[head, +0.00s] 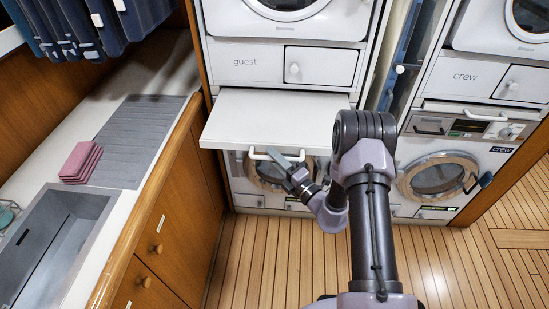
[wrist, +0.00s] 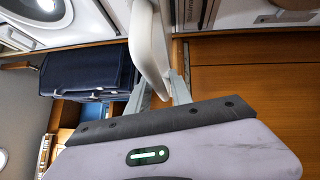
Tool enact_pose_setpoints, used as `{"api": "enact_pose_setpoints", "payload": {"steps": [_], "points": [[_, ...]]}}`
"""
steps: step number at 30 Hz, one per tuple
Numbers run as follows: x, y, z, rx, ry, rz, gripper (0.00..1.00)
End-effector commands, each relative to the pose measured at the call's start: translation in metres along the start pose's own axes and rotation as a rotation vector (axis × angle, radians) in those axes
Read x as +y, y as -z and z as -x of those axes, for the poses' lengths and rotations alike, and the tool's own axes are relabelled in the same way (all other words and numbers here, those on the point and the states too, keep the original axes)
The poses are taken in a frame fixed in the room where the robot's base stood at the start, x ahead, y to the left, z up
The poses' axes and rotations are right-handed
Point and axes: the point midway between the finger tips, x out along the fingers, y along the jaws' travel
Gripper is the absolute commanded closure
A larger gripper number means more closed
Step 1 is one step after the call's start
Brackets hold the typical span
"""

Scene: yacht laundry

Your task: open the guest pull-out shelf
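The guest pull-out shelf (head: 275,113) is a flat white board that stands out from the column under the panel marked "guest" (head: 245,62). Its top is bare. Its white bar handle (head: 262,156) is on the front edge. My gripper (head: 296,158) is at the right part of this handle. In the wrist view the handle (wrist: 149,45) runs down between the two fingers of my gripper (wrist: 158,88), which look closed on it. The finger contact is partly hidden by the handle.
A round-door machine (head: 267,172) is below the shelf. The wooden counter (head: 178,140) is close on the shelf's left, with pink folded cloths (head: 81,162) and a sink (head: 55,245). The crew column (head: 470,120) stands at right. The plank floor (head: 270,255) in front is clear.

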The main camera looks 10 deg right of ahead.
Motion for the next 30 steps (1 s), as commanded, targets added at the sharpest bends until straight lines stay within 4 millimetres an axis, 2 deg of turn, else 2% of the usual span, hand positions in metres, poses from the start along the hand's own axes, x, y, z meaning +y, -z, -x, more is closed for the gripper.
{"api": "enact_pose_setpoints", "payload": {"steps": [10, 14, 17, 27, 30], "points": [[0.000, 0.000, 0.001, 0.000, -0.001, 0.000, 0.64], [0.000, -0.001, 0.013, -0.001, 0.002, 0.000, 0.64], [0.001, -0.002, 0.034, -0.004, 0.002, -0.002, 0.64], [0.001, -0.002, 0.135, -0.008, 0.002, -0.003, 0.64], [0.001, -0.002, 0.156, -0.006, 0.001, -0.001, 0.64]]}}
